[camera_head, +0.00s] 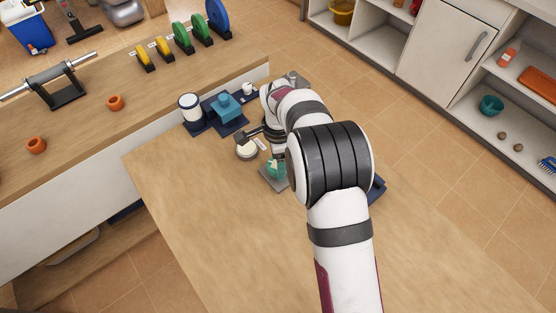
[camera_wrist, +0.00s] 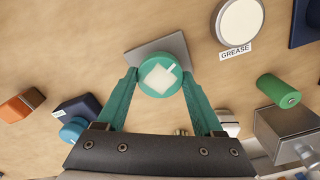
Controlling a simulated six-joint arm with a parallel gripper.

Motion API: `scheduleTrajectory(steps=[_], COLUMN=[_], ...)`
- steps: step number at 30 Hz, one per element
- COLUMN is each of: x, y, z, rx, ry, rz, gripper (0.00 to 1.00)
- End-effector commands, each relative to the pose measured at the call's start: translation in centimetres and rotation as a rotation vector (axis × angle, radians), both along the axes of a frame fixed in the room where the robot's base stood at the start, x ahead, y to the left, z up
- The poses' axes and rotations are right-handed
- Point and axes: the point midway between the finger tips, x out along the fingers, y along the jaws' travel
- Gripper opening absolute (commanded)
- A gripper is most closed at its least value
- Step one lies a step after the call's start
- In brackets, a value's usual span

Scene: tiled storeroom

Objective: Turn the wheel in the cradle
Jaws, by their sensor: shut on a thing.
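A round teal piece (camera_wrist: 147,88) with a pale square face, which I take to be the wheel, is in the middle of the wrist view. My gripper (camera_wrist: 160,78) has its two teal fingers closed on its sides. A grey flat plate (camera_wrist: 178,45) lies under and behind it, and its corner also shows in the head view (camera_head: 267,182). I cannot make out the cradle's shape; the wheel and fingers hide part of the plate. In the head view my gripper (camera_head: 276,169) is low over the table, partly hidden by my arm.
Close by are a white disc labelled GREASE (camera_wrist: 242,24), a green cylinder (camera_wrist: 279,90), a grey metal block (camera_wrist: 282,130) and an orange block (camera_wrist: 20,106). A white canister (camera_head: 190,107) and a blue block (camera_head: 226,107) stand behind. The table's front left (camera_head: 220,240) is clear.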

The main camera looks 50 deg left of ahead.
Motion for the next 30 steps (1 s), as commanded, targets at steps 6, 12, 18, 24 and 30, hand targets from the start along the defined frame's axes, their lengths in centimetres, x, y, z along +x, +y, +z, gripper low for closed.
scheduleTrajectory(steps=[6, 12, 18, 24, 30], x=[-0.06, -0.07, -0.07, -0.07, -0.08], y=[0.01, 0.02, 0.04, 0.06, 0.06], z=[-0.01, -0.01, -0.01, -0.02, -0.02], rx=[0.0, -0.001, -0.001, 0.0, 0.0], ry=[0.001, 0.001, 0.001, 0.002, 0.002], rz=[0.2, 0.39, 0.58, 0.769, 0.959], gripper=[0.13, 0.13, 0.13, 0.13, 0.13])
